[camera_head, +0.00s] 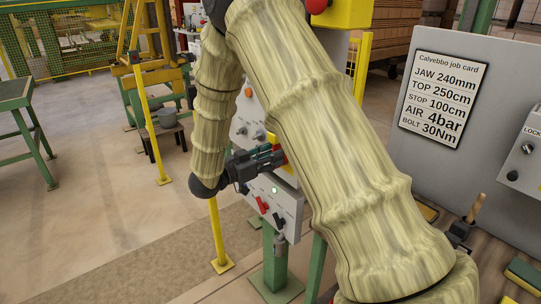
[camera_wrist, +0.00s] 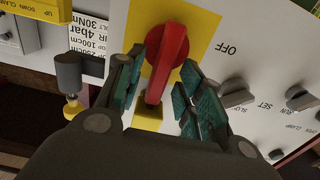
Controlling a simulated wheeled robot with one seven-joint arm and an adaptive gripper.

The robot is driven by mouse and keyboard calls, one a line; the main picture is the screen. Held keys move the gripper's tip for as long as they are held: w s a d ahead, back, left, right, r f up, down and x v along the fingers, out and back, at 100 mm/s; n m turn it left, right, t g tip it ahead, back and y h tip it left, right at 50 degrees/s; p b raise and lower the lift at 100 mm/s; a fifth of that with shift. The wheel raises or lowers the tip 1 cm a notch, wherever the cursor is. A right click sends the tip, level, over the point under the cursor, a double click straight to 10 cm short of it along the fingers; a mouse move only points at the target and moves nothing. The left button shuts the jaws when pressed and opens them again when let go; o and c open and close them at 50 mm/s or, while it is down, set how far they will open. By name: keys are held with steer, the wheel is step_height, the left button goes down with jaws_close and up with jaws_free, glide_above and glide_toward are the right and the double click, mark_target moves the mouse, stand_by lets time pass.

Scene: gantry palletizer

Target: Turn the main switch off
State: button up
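The main switch is a red rotary handle (camera_wrist: 168,58) on a yellow plate (camera_wrist: 204,22), in the wrist view. The handle's grip runs from the top centre downward and slightly left. The word OFF is printed on the grey panel (camera_wrist: 238,68) right of the plate. My gripper (camera_wrist: 162,82) is open, with one finger on each side of the handle's lower part. Whether the fingers touch it I cannot tell. In the head view my gripper (camera_head: 276,156) points right at the control panel (camera_head: 241,130), and my arm hides most of the switch.
Grey selector knobs (camera_wrist: 236,97) sit right of the switch in the wrist view. A dark cylinder with a yellow end (camera_wrist: 70,75) is on the left. In the head view a lower box (camera_head: 284,212) with red switches is under my gripper, and a yellow post (camera_head: 217,232) stands nearby.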

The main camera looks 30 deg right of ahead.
jaws_close()
steer(key=shift+w+a+f+n+p, duration=0.1)
steer(key=shift+w+f+n+p, duration=0.3)
steer(key=shift+n+p, duration=2.15)
steer(key=shift+w+d+f+n+p, duration=0.1)
steer(key=shift+w+f+n+p, duration=0.35)
steer(key=shift+n+p, duration=2.1)
steer(key=shift+w+a+f+n+p, duration=0.1)
steer(key=shift+w+f+n+p, duration=0.65)
steer(key=shift+n, duration=3.15)
steer(key=shift+s+r+p, duration=0.3)
steer(key=shift+s+p, duration=0.05)
